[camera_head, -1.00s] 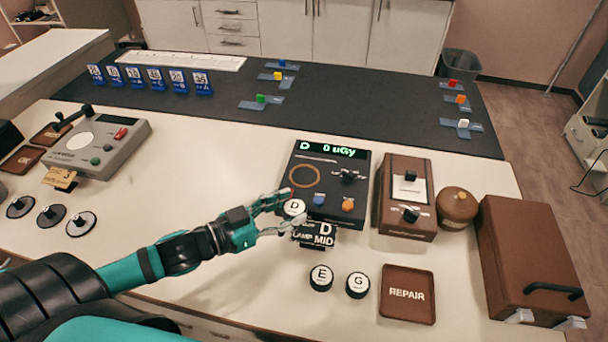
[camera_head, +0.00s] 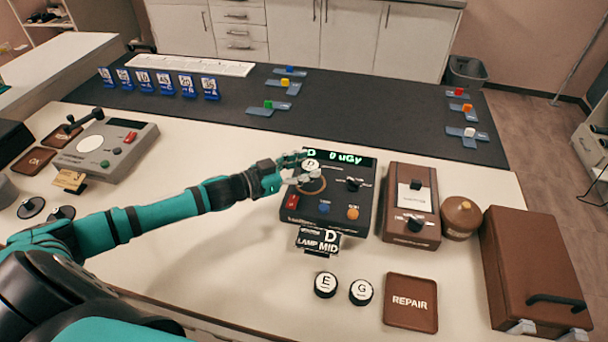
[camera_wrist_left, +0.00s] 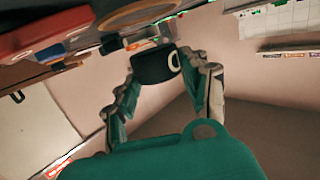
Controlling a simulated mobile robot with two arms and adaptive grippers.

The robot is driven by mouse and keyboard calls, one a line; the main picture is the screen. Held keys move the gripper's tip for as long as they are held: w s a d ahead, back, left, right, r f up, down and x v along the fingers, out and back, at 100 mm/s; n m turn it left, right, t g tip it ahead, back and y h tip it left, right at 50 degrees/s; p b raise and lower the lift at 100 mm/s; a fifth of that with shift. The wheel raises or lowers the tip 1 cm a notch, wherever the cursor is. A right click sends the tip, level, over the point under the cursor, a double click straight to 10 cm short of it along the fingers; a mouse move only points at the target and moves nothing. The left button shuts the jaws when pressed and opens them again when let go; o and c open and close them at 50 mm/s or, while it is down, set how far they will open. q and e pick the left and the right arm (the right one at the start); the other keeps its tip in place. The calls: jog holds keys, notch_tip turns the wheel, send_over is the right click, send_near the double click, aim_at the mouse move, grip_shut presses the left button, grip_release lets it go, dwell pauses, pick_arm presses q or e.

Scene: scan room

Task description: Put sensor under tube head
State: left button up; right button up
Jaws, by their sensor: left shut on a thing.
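The sensor is a round black puck with a white top marked D (camera_head: 310,166). My left gripper (camera_head: 305,168) is shut on it and holds it over the upper left of the dark meter console (camera_head: 368,215). The sensor partly overlaps the console's brown ring (camera_head: 311,187) in the head view. In the left wrist view the black puck (camera_wrist_left: 153,68) sits between the two fingers, with a white mark on its side. Whether it touches the console is hard to tell. I cannot make out a tube head in these frames. My right gripper is not in view.
Pucks E (camera_head: 325,284) and G (camera_head: 361,291) stand in front of the console, near a LAMP MID sign (camera_head: 318,240). A brown REPAIR tray (camera_head: 411,302), brown box (camera_head: 410,205) and brown case (camera_head: 535,265) are on the right.

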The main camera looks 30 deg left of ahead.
pick_arm(q)
notch_tip(320, 180, down, 2)
jog(key=shift+f+p, duration=0.25)
jog(key=shift+p, duration=0.35)
jog(key=shift+f, duration=0.3)
jog(key=shift+f, duration=0.2)
jog(key=o, duration=1.2)
